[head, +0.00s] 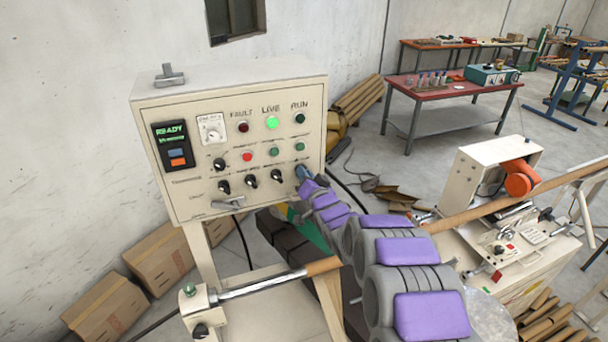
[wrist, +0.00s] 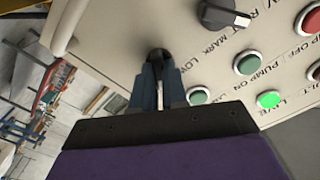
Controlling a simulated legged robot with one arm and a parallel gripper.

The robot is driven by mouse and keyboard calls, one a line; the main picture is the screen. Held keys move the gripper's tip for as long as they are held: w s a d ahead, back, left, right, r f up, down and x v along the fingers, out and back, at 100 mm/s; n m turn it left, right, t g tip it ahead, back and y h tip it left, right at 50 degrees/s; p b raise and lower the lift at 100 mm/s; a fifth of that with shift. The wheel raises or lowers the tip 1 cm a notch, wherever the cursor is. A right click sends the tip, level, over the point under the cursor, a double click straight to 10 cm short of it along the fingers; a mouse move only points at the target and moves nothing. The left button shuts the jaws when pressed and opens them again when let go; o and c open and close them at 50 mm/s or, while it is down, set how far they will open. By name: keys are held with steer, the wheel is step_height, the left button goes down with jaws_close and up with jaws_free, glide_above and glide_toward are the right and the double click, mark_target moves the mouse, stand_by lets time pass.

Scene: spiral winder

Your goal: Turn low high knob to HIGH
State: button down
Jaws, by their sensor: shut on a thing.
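The cream control panel (head: 240,92) stands at the left in the head view. My gripper (head: 305,178) is at the panel's lower right corner, at the right end of the lower row of knobs. In the wrist view my gripper (wrist: 157,80) is shut on a small black knob (wrist: 157,54), one finger on each side. The lettering LOW (wrist: 187,61) is beside this knob on the panel face. The fingers cover most of the knob, so I cannot tell which way it points. In the head view the knob is hidden behind my gripper.
Another black knob (wrist: 226,14) and a green button (wrist: 247,63) are close to my gripper. The LIVE lamp (head: 272,123) is lit green. A winder machine (head: 500,200) stands at the right, with a red bench (head: 450,87) behind. Boxes (head: 105,300) lie below the panel.

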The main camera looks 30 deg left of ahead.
steer(key=shift+d+f, duration=0.1)
stand_by(0.4)
steer(key=c, duration=1.2)
jaws_free()
steer(key=shift+w, duration=0.1)
steer(key=shift+o, duration=0.2)
steer(key=b+v, duration=0.3)
steer(key=v, duration=1.4)
steer(key=shift+d, duration=0.15)
